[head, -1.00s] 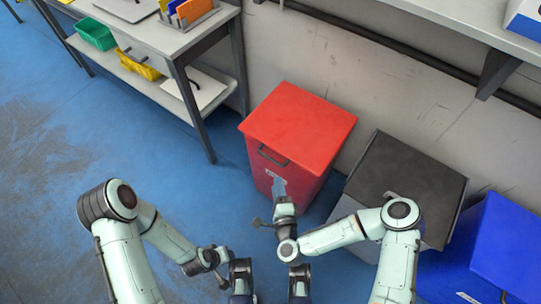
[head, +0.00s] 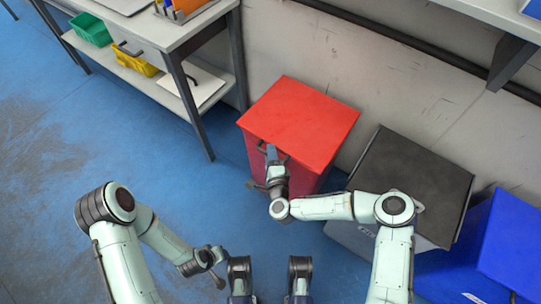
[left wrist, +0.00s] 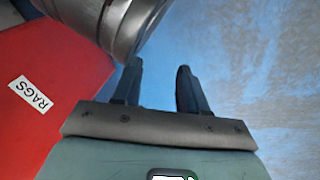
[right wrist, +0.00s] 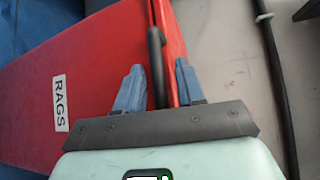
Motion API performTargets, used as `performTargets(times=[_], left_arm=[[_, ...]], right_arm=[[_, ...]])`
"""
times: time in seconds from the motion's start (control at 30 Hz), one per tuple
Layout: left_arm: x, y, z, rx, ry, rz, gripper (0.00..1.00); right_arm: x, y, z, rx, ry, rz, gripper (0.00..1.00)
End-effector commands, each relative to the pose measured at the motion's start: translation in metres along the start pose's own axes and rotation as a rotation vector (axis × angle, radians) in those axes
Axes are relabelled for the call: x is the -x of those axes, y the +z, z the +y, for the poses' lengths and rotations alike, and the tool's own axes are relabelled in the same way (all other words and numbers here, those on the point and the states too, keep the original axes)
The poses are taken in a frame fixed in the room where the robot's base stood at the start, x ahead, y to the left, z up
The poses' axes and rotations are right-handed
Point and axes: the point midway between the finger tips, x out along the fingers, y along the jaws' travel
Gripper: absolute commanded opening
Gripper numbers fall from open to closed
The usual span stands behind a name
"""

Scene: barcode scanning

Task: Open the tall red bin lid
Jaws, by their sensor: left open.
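The tall red bin (head: 298,120) stands against the wall with its flat red lid down. A dark handle (right wrist: 155,50) sits at the lid's front edge; in the head view my right gripper partly covers it. My right gripper (right wrist: 160,85) is at this front edge, with its blue fingers apart on either side of the handle. I see a gap between each finger and the handle. The bin's front carries a RAGS label (right wrist: 60,103). My left gripper (left wrist: 158,85) is open and empty above the blue floor; the red bin shows at the left of that view.
A grey bin with a black lid (head: 410,185) and a blue bin (head: 510,245) stand to the right of the red bin. A workbench (head: 180,40) with green and yellow trays is at upper left. A shelf edge (head: 480,25) juts out at upper right. Blue floor is clear at left.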

Motion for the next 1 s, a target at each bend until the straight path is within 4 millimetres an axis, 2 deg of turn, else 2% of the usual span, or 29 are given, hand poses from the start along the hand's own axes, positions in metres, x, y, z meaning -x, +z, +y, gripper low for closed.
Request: performTargets(times=[0.07,0.1,0.17,0.2,0.47,0.67,0.87,1.0], left_arm=[[0.0,0.0,0.0,0.0,0.0,0.0,0.43],[0.0,0.0,0.0,0.0,0.0,0.0,0.43],[0.0,0.0,0.0,0.0,0.0,0.0,0.43],[0.0,0.0,0.0,0.0,0.0,0.0,0.43],[0.003,-0.003,0.003,-0.003,0.005,0.009,0.43],[0.022,-0.021,0.02,-0.018,0.034,0.068,0.43],[0.055,0.025,0.028,-0.029,0.038,-0.069,0.43],[0.088,0.061,0.036,-0.04,0.043,-0.182,0.43]], right_arm=[[0.0,0.0,0.0,0.0,0.0,0.0,0.35],[0.0,0.0,0.0,0.0,0.0,0.0,0.22],[0.0,0.0,0.0,0.0,0.0,0.0,0.02],[0.0,0.0,0.0,0.0,0.0,0.0,0.0],[0.001,0.0,-0.003,-0.004,0.003,0.0,0.0],[0.003,0.002,-0.018,-0.028,0.027,0.0,0.0],[0.005,0.005,-0.048,-0.081,0.077,0.0,0.0],[0.006,0.006,-0.075,-0.132,0.127,0.0,0.0]])
